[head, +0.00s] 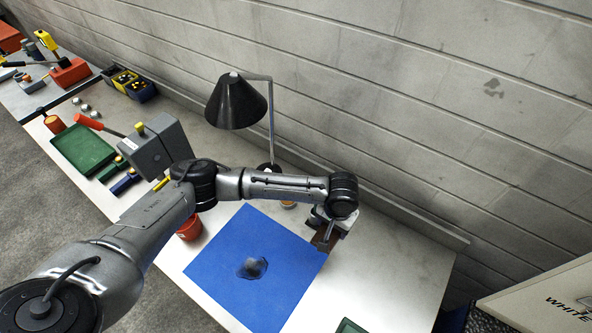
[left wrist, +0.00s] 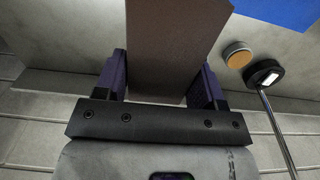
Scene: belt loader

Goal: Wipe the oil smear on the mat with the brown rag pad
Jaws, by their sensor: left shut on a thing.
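The blue mat (head: 225,245) lies on the pale bench, and the dark grey oil smear (head: 252,267) is near its middle. My left arm reaches across above the mat. My left gripper (head: 326,228) is at the mat's right corner, shut on the brown rag pad (head: 322,241). In the left wrist view the pad (left wrist: 175,40) sits between the two fingers, with a corner of the mat (left wrist: 285,12) at upper right. I cannot tell whether the pad touches the bench. The smear is apart from the pad. My right gripper is not in view.
A black desk lamp (head: 236,103) stands behind my arm, near the block wall. A red pot (head: 189,228) is left of the mat. A small orange-topped round thing (left wrist: 237,54) is near the lamp base. A grey box-shaped device (head: 157,147) and green tray (head: 82,149) are further left.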

